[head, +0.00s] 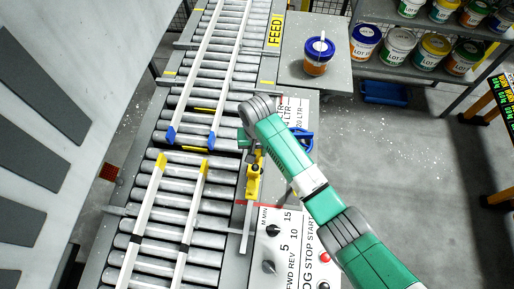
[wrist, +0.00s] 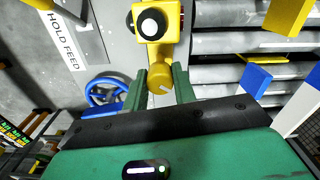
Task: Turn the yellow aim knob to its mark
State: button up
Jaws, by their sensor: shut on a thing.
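The yellow aim knob (wrist: 161,77) shows in the wrist view between the two green fingers of my gripper (wrist: 159,92). My gripper is shut on the knob. A pale line runs across the knob's face, slanting. The knob sits below a yellow sensor body (wrist: 154,22) with a round white, black-rimmed front. I cannot make out the knob's mark. In the head view the yellow sensor unit (head: 254,178) stands at the conveyor's right edge. My wrist hides most of my gripper and the knob there.
A blue handwheel (wrist: 104,91) is close beside the fingers. Roller conveyor (head: 180,185) with blue-tipped guide rails runs on the left. A control panel (head: 285,245) with knobs lies nearer. An orange pail with a blue lid (head: 319,56) stands on a grey table; shelved pails are behind.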

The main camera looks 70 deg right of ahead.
jog(key=n+p, duration=0.2)
jog(key=p, duration=0.1)
jog(key=shift+r, duration=0.3)
jog(key=shift+f+n+p, duration=0.2)
jog(key=shift+n+p, duration=1.25)
jog(key=shift+n, duration=0.85)
jog(key=shift+f+n, duration=0.1)
jog(key=shift+n, duration=0.2)
jog(key=o, duration=1)
notch_tip(320, 180, up, 8)
jog(key=shift+f+p, duration=0.1)
jog(key=shift+p, duration=0.55)
